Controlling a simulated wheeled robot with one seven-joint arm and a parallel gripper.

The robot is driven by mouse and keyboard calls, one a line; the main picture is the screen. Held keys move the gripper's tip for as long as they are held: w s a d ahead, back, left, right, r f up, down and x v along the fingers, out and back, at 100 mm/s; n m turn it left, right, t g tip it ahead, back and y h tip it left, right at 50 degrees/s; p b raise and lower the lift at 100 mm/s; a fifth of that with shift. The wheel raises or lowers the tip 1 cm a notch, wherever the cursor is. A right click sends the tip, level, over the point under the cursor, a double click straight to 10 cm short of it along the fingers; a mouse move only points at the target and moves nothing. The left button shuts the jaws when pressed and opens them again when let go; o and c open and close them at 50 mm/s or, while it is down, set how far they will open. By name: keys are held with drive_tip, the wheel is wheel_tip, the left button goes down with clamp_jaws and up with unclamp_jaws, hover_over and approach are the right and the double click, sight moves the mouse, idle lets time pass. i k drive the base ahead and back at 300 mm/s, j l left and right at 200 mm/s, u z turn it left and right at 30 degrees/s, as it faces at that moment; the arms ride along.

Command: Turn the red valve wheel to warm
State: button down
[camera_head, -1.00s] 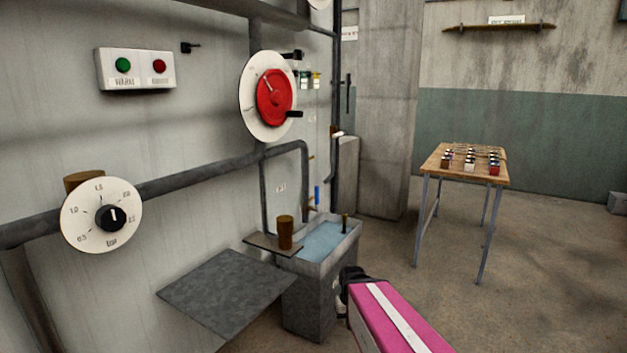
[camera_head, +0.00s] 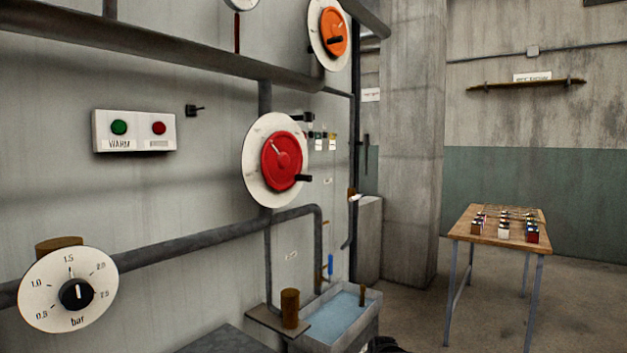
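The red valve wheel (camera_head: 289,154) is mounted on a round white dial plate (camera_head: 257,134) on the pipework of the left wall. A pale pointer mark on the wheel points to the upper left, and a dark handle (camera_head: 304,178) sticks out at its lower right. The dial's markings are too small to read. A white box (camera_head: 139,118) left of it has a green button over the label "WARM" and a red button over an unreadable label. Only a dark bit of my gripper (camera_head: 388,345) shows at the bottom edge, well below and apart from the wheel; its fingers are hidden.
An orange wheel (camera_head: 333,30) is higher to the right. A pressure dial in bar (camera_head: 68,290) is at lower left. A water basin (camera_head: 370,320) and a small shelf with a brown cup (camera_head: 290,308) are below. A wooden table (camera_head: 490,239) stands right, with open floor around.

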sight(281, 158)
drive_tip(key=i+l, duration=0.7)
drive_tip(key=l, duration=0.15)
drive_tip(key=i+l, duration=0.7)
drive_tip(key=i+l+u, duration=0.35)
drive_tip(key=l, duration=0.3)
drive_tip(key=i+l+u, duration=0.2)
drive_tip(key=l, duration=0.2)
drive_tip(key=i+l+u, duration=0.15)
drive_tip(key=l, duration=0.2)
drive_tip(key=u, duration=2.05)
drive_tip(key=k+l+z, duration=0.25)
drive_tip(key=i+l, duration=0.05)
drive_tip(key=l, duration=0.05)
